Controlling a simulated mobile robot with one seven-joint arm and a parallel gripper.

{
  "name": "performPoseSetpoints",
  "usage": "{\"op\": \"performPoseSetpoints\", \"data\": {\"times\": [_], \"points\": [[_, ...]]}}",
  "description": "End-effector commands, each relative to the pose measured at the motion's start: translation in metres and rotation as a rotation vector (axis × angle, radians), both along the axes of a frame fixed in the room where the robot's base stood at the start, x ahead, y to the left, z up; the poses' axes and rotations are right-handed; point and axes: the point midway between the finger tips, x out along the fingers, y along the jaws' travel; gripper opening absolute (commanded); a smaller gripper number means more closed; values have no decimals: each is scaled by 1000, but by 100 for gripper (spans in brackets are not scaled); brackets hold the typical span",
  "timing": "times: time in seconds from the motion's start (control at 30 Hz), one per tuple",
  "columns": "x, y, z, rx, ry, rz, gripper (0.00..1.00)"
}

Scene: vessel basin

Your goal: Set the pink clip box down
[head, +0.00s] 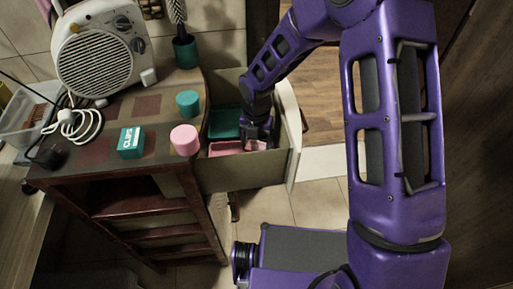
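My gripper (259,137) reaches down into the open drawer (240,176) at the cabinet's right side. Its fingertips are small and dark over a pink area, so I cannot tell whether they are open or shut on something. A pink tray (226,149) lies in the near part of the drawer, partly hidden by my gripper and the drawer wall. No pink clip box can be told apart from the pink around my fingertips. A teal box marked CLIPS (131,142) stands on the cabinet top.
A teal tray (224,122) lies behind the pink one. A pink cylinder (184,139) and a teal cylinder (188,104) stand on the cabinet top near the drawer. A fan heater (103,58), a white cable (77,122) and a brush holder (185,51) stand farther left and back.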

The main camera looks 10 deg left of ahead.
Motion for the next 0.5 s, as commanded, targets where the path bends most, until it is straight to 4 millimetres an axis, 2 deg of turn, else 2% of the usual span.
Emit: {"op": "performPoseSetpoints", "data": {"times": [0.07,0.4,0.43,0.5], "points": [[0,0,-8,0,0,1,13],[0,0,-11,0,-1,1,13],[0,0,-11,0,-1,1,78],[0,0,-10,0,-1,1,89]]}}
